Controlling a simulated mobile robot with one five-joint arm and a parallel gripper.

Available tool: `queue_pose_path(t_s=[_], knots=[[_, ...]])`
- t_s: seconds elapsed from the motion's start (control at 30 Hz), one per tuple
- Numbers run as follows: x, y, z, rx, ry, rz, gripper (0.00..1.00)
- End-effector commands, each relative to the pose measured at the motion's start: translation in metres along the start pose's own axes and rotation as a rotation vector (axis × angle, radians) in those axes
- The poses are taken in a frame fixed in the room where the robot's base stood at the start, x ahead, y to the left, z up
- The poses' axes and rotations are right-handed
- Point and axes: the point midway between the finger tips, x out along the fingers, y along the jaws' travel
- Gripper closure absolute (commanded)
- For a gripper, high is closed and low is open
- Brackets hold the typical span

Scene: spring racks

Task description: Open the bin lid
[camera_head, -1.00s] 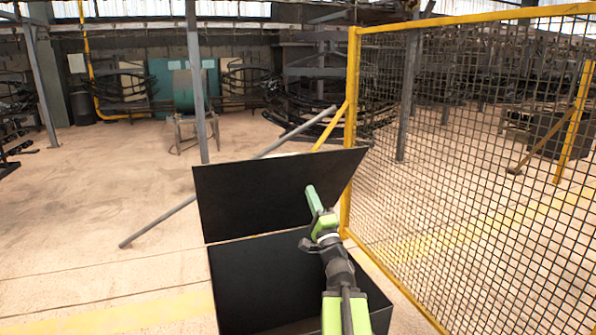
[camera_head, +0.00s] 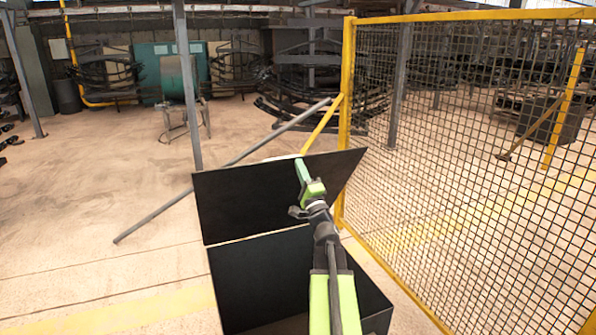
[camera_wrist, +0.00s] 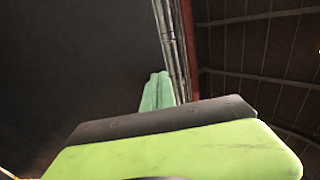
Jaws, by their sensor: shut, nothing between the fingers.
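The black bin (camera_head: 255,280) stands in front of me with its inside showing. Its black lid (camera_head: 240,200) is raised and stands tilted up and back along the bin's far side. My gripper (camera_head: 299,163) is in front of the lid's inner face, near its top edge, with the fingers shut and empty. I cannot tell whether the fingers touch the lid. In the wrist view the shut green fingertips (camera_wrist: 158,88) show beside a dark surface, which looks like the lid (camera_wrist: 80,70).
A yellow-framed mesh fence (camera_head: 450,150) runs close along the right of the bin. A grey post (camera_head: 187,90) and a slanting grey pole (camera_head: 220,170) stand behind it.

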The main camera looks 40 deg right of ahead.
Motion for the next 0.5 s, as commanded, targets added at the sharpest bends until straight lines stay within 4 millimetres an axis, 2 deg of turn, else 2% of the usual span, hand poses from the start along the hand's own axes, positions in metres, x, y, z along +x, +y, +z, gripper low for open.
queue_pose_path(t_s=[0.3,0.37,0.5], knots=[[0.003,0.0,0.003,0.002,-0.004,0.003,1.0],[0.011,-0.003,0.003,0.002,-0.004,0.011,1.0],[0.047,-0.008,0.002,0.003,-0.006,0.059,1.0]])
